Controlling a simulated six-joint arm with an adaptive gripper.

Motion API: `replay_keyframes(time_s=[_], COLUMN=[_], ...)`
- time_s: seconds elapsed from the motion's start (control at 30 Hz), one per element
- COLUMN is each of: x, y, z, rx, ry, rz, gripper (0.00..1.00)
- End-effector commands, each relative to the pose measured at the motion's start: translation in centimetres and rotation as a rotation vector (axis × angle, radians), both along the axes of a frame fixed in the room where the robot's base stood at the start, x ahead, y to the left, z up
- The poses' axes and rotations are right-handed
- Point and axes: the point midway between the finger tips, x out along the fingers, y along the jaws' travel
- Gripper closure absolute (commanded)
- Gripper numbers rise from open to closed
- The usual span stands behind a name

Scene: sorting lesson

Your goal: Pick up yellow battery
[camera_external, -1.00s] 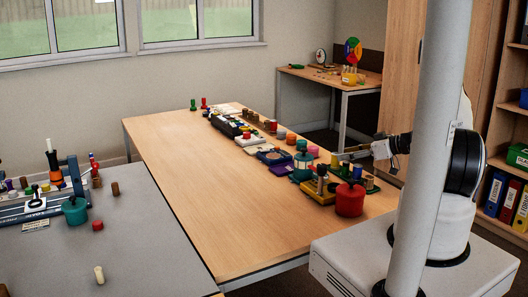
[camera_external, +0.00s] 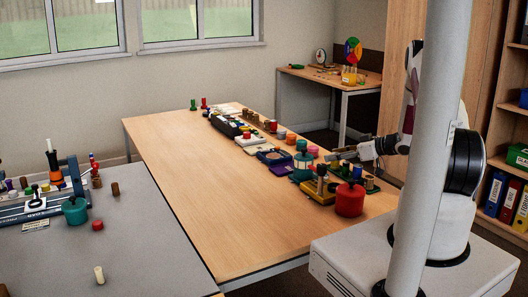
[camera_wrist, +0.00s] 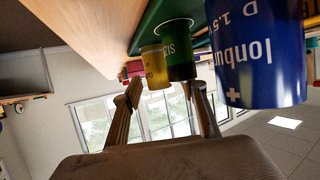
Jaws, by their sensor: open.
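The yellow battery (camera_wrist: 154,68) shows in the wrist view as a yellow cylinder standing on a green holder (camera_wrist: 158,22), with the picture upside down. A green battery (camera_wrist: 180,62) partly overlaps it on the right. My gripper (camera_wrist: 165,90) is open, its two fingers apart on either side of the yellow and green batteries in the picture. No contact shows. In the external view my gripper (camera_external: 340,156) is over the right edge of the row of things on the table. I cannot single out the yellow battery there.
A large blue battery (camera_wrist: 258,55) stands close on the right in the wrist view, and a red object (camera_wrist: 133,68) is beyond the yellow one. A red pot (camera_external: 349,200) and a teal lantern-like object (camera_external: 303,160) stand near my gripper. The wooden table's left side (camera_external: 200,170) is clear.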

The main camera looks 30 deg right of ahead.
Motion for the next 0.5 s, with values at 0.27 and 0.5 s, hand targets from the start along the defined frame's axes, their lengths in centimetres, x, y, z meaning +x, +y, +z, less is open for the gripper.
replay_keyframes(time_s=[0.27,0.5], x=[-0.02,-0.03], y=[0.0,0.01], z=[-0.01,-0.01], rx=[0.0,0.0], ry=[0.0,0.0], rz=[0.0,0.0], gripper=[0.58,0.81])
